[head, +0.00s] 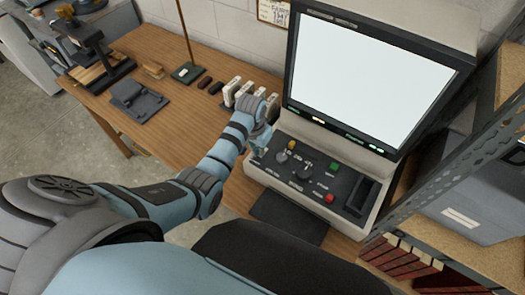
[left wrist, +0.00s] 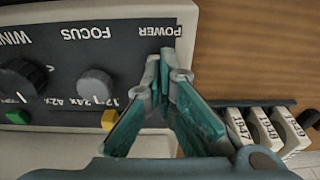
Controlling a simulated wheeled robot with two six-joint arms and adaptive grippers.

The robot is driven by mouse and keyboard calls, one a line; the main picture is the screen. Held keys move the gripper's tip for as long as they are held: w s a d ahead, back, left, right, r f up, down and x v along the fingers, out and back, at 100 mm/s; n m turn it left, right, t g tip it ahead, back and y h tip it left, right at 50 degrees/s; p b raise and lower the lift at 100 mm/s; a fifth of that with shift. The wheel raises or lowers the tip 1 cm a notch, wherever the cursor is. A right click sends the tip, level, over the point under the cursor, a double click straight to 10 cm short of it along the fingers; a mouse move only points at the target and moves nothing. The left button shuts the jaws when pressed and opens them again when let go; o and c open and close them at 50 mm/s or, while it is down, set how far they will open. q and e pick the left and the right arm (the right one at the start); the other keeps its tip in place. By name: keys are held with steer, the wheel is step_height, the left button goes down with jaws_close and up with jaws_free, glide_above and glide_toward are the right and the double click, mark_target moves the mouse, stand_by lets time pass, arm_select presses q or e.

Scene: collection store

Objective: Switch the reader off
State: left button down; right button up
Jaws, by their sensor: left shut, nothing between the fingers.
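The reader (head: 455,30) is a beige machine with a large screen (head: 365,78) glowing white. Its dark control panel (head: 335,188) carries knobs, a yellow button (head: 291,145), a green button (head: 334,167) and a red button (head: 330,198). My left gripper (head: 257,152) is shut and empty at the panel's left end. In the left wrist view, its fingertips (left wrist: 164,66) are just below the upside-down POWER label (left wrist: 160,31), right of the FOCUS knob (left wrist: 96,83). The power switch is hidden behind the fingers; I cannot tell whether they touch it. My right gripper is not in view.
Labelled white boxes (head: 233,88) stand close beside my left gripper on the wooden table (head: 180,120). A dark mat (head: 290,217) lies before the reader. A metal rack (head: 440,165) stands close on the right. The table's middle left is fairly clear.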

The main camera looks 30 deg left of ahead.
arm_select(q)
steer(key=shift+f, duration=0.25)
step_height(320, 180, up, 3)
steer(key=p, duration=0.3)
steer(key=shift+f, duration=0.1)
steer(key=shift+r, duration=2.15)
